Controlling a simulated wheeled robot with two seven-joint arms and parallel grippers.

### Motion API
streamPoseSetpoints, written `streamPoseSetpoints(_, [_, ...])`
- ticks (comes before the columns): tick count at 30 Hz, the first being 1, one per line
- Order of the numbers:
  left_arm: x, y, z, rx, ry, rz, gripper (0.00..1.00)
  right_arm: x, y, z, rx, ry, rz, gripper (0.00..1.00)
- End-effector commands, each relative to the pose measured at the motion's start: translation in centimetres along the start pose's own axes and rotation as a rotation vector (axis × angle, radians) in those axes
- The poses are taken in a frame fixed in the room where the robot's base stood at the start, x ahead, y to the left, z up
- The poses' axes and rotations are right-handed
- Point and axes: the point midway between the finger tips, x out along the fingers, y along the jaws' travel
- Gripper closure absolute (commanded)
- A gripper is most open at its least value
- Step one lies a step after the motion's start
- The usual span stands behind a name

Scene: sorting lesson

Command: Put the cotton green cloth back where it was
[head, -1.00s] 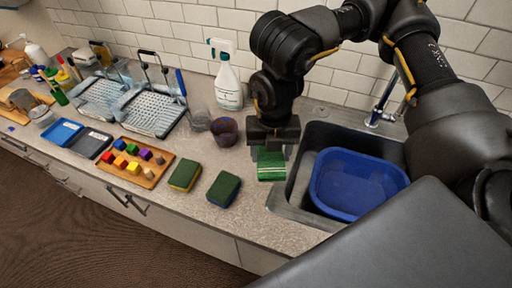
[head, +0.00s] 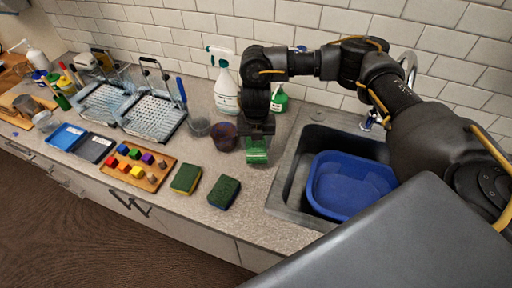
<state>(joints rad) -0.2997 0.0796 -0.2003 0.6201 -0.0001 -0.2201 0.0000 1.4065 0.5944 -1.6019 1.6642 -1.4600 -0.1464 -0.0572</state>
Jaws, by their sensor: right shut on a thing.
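The green cloth (head: 256,153) is a small folded pad on the counter's left side of the sink, partly hidden under my right gripper. My right gripper (head: 257,138) points down from above and is shut on the cloth. I cannot tell whether the cloth touches the counter. My left gripper is not in view.
A sink (head: 289,188) with a blue basin (head: 350,205) is to the right. Two sponges (head: 186,179) (head: 224,191) lie left of the cloth. A dark cup (head: 224,136), a spray bottle (head: 226,90) and a green bottle (head: 279,99) stand close by. A block board (head: 153,180) is further left.

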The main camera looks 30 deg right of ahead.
Motion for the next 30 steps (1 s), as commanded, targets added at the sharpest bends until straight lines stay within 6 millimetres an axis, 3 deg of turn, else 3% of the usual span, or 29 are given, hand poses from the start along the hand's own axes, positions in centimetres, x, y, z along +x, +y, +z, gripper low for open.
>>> streamPoseSetpoints(7, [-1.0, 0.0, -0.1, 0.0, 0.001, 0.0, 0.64, 2.8, 0.0, 0.0, 0.001, 0.003, -0.001, 0.57])
streamPoseSetpoints(15, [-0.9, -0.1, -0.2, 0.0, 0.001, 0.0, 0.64, 3.4, 0.0, 0.1, 0.0, 0.002, -0.002, 0.57])
streamPoseSetpoints(16, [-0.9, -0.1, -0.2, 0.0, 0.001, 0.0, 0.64, 3.4, 0.0, 0.1, 0.0, 0.002, -0.002, 0.35])
streamPoseSetpoints(20, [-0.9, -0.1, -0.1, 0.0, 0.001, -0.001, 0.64, 3.3, 0.0, 0.1, 0.0, 0.002, -0.002, 0.18])
streamPoseSetpoints(30, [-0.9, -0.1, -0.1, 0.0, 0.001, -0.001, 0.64, 3.0, 0.0, 0.1, -0.001, 0.0, 0.0, 0.17])
